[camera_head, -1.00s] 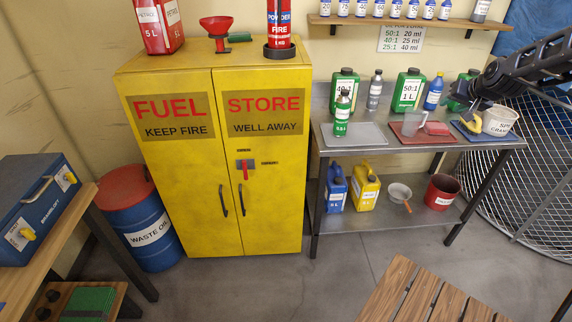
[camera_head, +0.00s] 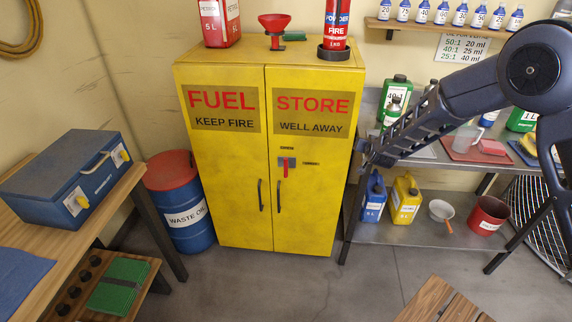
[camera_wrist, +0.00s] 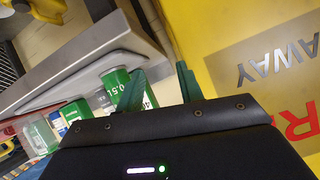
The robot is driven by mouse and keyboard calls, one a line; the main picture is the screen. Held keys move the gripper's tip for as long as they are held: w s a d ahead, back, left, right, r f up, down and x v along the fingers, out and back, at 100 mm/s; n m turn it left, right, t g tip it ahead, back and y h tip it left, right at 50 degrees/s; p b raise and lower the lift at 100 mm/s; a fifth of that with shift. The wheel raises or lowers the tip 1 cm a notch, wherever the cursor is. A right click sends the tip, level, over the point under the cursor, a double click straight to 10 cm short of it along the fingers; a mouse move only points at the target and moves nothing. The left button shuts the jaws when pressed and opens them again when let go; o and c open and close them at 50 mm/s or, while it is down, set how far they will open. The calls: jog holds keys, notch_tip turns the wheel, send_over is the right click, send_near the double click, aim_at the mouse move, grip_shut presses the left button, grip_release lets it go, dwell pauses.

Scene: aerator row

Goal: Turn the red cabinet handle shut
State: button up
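The red handle (camera_head: 286,171) sits on a small dark plate on the right door of the yellow cabinet (camera_head: 230,170). It hangs straight down. Two small labels lie above and to the right of it, too small to read. Both cabinet doors look closed. My gripper (camera_head: 366,152) is just right of the cabinet's right side, at about the handle's height and apart from it. In the wrist view its two teal fingers (camera_wrist: 160,78) stand apart with nothing held between them. The yellow cabinet face with upside-down lettering also shows there; the red handle does not.
A red can (camera_head: 219,22), a red funnel (camera_head: 274,26) and a fire extinguisher (camera_head: 337,28) stand on the cabinet. A metal bench (camera_head: 425,228) with bottles and jugs is close on the right. A blue drum (camera_head: 182,215) stands left. Floor before the cabinet is clear.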

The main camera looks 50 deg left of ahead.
jog(key=s+a+f+n+y, duration=0.2)
jog(key=s+a+f, duration=0.65)
jog(key=s, duration=0.45)
jog(key=n+t+y, duration=0.2)
jog(key=y, duration=0.2)
send_near(286, 165)
jog(key=x, duration=1.1)
grip_shut()
